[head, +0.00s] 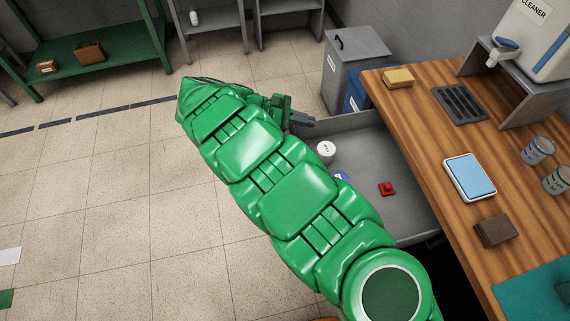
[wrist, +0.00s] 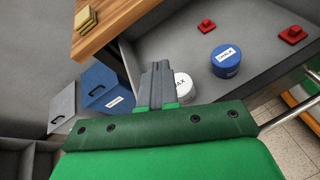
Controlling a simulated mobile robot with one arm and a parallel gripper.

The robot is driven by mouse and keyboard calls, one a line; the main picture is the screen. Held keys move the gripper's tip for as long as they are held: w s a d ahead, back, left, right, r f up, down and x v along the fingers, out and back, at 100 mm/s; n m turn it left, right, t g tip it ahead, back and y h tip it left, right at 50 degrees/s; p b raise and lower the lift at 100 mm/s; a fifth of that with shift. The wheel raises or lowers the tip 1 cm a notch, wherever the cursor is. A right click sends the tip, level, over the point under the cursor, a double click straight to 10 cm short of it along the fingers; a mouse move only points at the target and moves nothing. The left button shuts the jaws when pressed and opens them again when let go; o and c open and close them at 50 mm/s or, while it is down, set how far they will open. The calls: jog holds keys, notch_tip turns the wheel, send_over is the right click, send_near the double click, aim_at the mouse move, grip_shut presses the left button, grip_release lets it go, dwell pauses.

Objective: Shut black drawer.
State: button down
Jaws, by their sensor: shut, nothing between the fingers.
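The drawer (head: 372,150) is pulled out from under the wooden workbench; its inside looks grey. In the wrist view its grey floor (wrist: 262,68) shows, with a metal bar (wrist: 287,88) along its right side, perhaps the handle. My arm hides most of its front in the head view. My gripper (head: 304,121) is shut and empty at the drawer's far side wall; in the wrist view the closed fingertips (wrist: 158,66) point along that wall. I cannot tell whether they touch it.
In the drawer lie a white tin (head: 326,151), a blue tin (wrist: 225,61) and red pieces (wrist: 207,26). A grey bin (head: 357,67) and a blue bin (wrist: 100,84) stand beyond it. The workbench (head: 425,130) bounds the right. Tiled floor lies clear at left.

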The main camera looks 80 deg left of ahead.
jog(key=s+d+f+n+y, duration=0.1)
jog(key=s+f+n, duration=0.1)
jog(key=s+f, duration=0.35)
jog(key=s+d+f+n+t+y, duration=0.1)
jog(key=s+d+f+n, duration=0.1)
jog(key=s, duration=0.6)
jog(key=s+d+f+n+y, duration=0.1)
jog(key=s+f+n, duration=0.1)
jog(key=s+f, duration=0.35)
jog(key=w+r+x, duration=0.1)
jog(key=r+x, duration=0.1)
jog(key=x, duration=1)
jog(key=shift+r, duration=0.3)
jog(key=shift+d, duration=0.2)
